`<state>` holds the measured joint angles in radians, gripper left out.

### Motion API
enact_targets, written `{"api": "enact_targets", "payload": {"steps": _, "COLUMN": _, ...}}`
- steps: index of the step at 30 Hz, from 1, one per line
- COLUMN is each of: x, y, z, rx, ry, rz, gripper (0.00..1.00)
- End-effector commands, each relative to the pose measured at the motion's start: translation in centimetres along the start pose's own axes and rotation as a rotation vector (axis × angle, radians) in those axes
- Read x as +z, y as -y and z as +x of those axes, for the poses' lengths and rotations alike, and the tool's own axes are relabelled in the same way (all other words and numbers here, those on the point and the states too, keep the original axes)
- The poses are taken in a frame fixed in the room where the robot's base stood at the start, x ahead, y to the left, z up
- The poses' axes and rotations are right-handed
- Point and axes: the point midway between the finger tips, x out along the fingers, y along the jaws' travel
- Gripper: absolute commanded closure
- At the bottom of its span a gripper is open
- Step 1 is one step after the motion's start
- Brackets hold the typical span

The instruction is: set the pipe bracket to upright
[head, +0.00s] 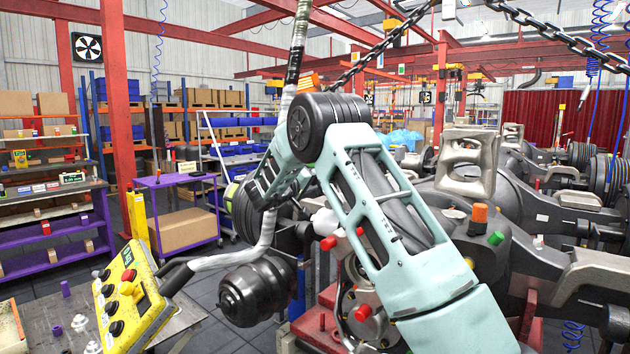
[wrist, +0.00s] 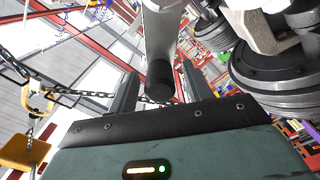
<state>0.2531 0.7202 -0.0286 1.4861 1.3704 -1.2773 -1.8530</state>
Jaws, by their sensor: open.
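A light grey bent pipe (head: 269,230), which I take to be the pipe bracket, comes down from the top of the head view. It curves left toward a yellow control panel (head: 133,300) with several buttons. My mint-green arm partly covers it, and my gripper is not clear there. In the wrist view, my gripper (wrist: 158,70) is open. A light grey tube (wrist: 162,38) with a dark end lies between its fingers in the picture. It looks like the same pipe. I cannot tell whether the fingers touch it.
A black rounded unit (head: 254,292) hangs below the pipe. Axle assemblies (head: 575,260) fill the right side, with a grey cast bracket (head: 465,165) on top. A purple cart (head: 180,212) and shelves stand at the left. A chain (head: 375,55) crosses overhead.

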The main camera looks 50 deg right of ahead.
Motion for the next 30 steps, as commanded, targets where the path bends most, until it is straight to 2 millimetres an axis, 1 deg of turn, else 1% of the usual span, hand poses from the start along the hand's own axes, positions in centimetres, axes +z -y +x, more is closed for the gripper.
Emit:
{"api": "enact_targets", "payload": {"steps": 2, "x": 0.0, "y": 0.0, "z": 0.0, "rx": 0.0, "ry": 0.0, "rz": 0.0, "gripper": 0.5}}
{"api": "enact_targets", "payload": {"steps": 3, "x": 0.0, "y": 0.0, "z": 0.0, "rx": 0.0, "ry": 0.0, "rz": 0.0, "gripper": 0.61}}
{"api": "enact_targets", "payload": {"steps": 5, "x": 0.0, "y": 0.0, "z": 0.0, "rx": 0.0, "ry": 0.0, "rz": 0.0, "gripper": 0.78}}
{"api": "enact_targets", "payload": {"steps": 6, "x": 0.0, "y": 0.0, "z": 0.0, "rx": 0.0, "ry": 0.0, "rz": 0.0, "gripper": 0.89}}
{"api": "enact_targets", "payload": {"steps": 7, "x": 0.0, "y": 0.0, "z": 0.0, "rx": 0.0, "ry": 0.0, "rz": 0.0, "gripper": 0.97}}
{"api": "enact_targets", "payload": {"steps": 8, "x": 0.0, "y": 0.0, "z": -0.1, "rx": 0.0, "ry": 0.0, "rz": 0.0, "gripper": 1.0}}
{"api": "enact_targets", "payload": {"steps": 14, "x": 0.0, "y": -0.1, "z": -0.1, "rx": 0.0, "ry": 0.0, "rz": 0.01, "gripper": 1.0}}
{"api": "enact_targets", "payload": {"steps": 19, "x": 0.1, "y": -0.5, "z": -0.1, "rx": 0.0, "ry": 0.0, "rz": 0.061, "gripper": 1.0}}
{"api": "enact_targets", "payload": {"steps": 23, "x": 0.4, "y": -1.1, "z": -0.1, "rx": 0.001, "ry": 0.0, "rz": 0.137, "gripper": 1.0}}
{"api": "enact_targets", "payload": {"steps": 30, "x": 1.2, "y": -2.5, "z": -0.1, "rx": 0.001, "ry": -0.001, "rz": 0.327, "gripper": 1.0}}
